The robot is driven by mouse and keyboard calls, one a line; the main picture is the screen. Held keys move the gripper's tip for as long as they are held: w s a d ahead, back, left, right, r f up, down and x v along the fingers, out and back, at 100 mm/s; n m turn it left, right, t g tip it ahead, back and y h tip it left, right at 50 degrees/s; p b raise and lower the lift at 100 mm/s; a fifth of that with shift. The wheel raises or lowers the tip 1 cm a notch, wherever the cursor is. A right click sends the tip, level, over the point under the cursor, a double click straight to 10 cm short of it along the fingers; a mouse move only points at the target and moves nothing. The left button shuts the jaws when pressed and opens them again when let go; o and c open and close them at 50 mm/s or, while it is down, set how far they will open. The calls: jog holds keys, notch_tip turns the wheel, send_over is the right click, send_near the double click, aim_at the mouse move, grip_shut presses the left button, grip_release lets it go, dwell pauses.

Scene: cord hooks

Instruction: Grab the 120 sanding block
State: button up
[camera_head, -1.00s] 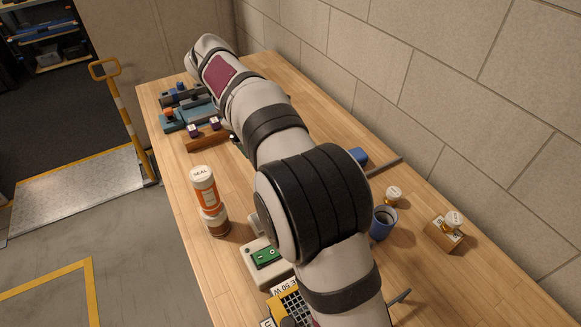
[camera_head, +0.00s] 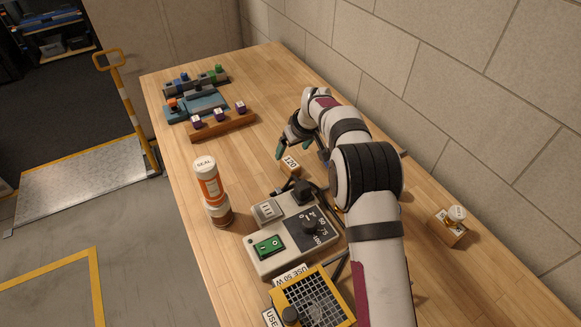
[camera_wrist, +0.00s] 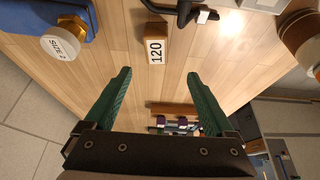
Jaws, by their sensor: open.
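The 120 sanding block (camera_head: 290,164) is a small wooden block with a white label reading 120, lying on the workbench beyond the grey control box. In the wrist view the block (camera_wrist: 156,45) lies ahead of the fingers, roughly midway between their lines and apart from both. My gripper (camera_head: 284,150) is close to the block in the head view. In the wrist view my gripper (camera_wrist: 158,78) shows two green fingers spread wide with nothing between them.
A grey control box (camera_head: 290,235) with a green switch and dial stands in front of the block. A SEAL bottle (camera_head: 207,182) stands left. A wooden rack (camera_head: 222,125) with purple pieces is farther back. A wooden block (camera_head: 447,229) with a capped item is right. Bench between is clear.

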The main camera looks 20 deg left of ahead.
aim_at(291, 163)
jog(key=x, duration=0.6)
jog(key=d+x, duration=0.1)
jog(key=x, duration=0.2)
jog(key=shift+s+f, duration=0.1)
jog(key=shift+f, duration=0.4)
grip_shut()
